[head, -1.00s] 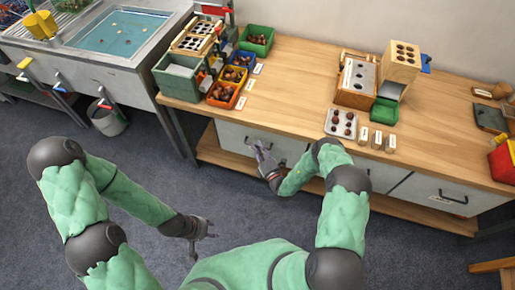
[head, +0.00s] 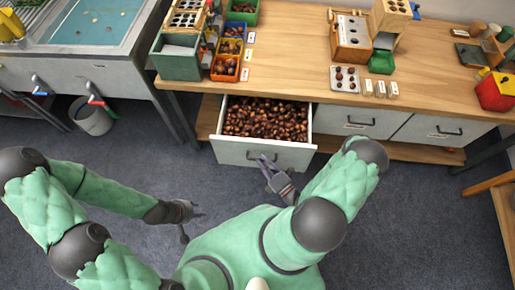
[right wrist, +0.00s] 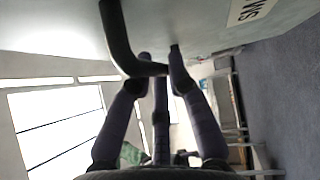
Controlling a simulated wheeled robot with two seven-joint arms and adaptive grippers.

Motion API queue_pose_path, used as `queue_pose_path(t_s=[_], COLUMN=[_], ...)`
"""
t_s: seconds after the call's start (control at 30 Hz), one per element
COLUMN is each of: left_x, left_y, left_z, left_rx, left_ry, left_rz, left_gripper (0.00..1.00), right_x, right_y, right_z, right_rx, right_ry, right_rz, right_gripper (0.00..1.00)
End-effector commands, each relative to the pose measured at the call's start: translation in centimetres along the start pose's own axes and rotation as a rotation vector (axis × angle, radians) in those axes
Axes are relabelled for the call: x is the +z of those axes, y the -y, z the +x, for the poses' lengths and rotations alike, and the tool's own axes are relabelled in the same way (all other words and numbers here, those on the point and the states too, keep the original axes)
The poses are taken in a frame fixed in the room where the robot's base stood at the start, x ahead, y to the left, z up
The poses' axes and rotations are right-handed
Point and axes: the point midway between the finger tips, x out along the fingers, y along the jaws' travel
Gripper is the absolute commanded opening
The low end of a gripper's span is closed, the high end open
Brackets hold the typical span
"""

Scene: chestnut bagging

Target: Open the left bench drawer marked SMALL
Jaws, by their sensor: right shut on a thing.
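The left bench drawer (head: 235,153) is pulled well out from under the bench top and is filled with chestnuts (head: 265,118). My right gripper (head: 264,163) is at the middle of the drawer front, shut on its handle. In the right wrist view the dark handle (right wrist: 118,38) passes between the fingertips (right wrist: 160,70). A label (right wrist: 250,10) on the drawer front there shows the letters SM, the rest cut off. My left gripper (head: 196,222) hangs empty with fingers spread over the floor, left of the drawer and apart from it.
Two shut drawers, a middle one (head: 340,119) and a right one (head: 425,131), sit beside the open one. Colored bins (head: 226,68), a wooden sorter (head: 350,38) and a small tray (head: 345,85) stand on the bench. A bucket (head: 93,118) stands under the sink. The floor before the drawer is clear.

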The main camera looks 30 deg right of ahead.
Motion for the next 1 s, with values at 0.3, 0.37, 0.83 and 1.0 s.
queue_pose_path(t_s=[0.3, 0.37, 0.83, 1.0], left_x=[0.0, 0.0, 0.0, 0.0], left_y=[0.1, 0.1, 0.1, 0.1], left_z=[0.3, 0.3, 0.3, 0.3], left_rx=[0.0, 0.0, 0.0, 0.0], left_ry=[0.0, 0.0, 0.0, 0.0], left_rz=[0.001, 0.001, 0.0, 0.0], left_gripper=[0.4, 0.4, 0.4, 0.4], right_x=[-2.5, -2.7, -2.9, -2.9], right_y=[-0.7, -0.8, -0.8, -0.8], right_z=[-2.8, -3.0, -3.2, -3.2], right_rx=[0.001, 0.002, 0.001, 0.001], right_ry=[-0.001, -0.003, -0.002, -0.002], right_rz=[-0.002, -0.003, -0.005, -0.003], right_gripper=[0.0, 0.0, 0.3, 0.44])
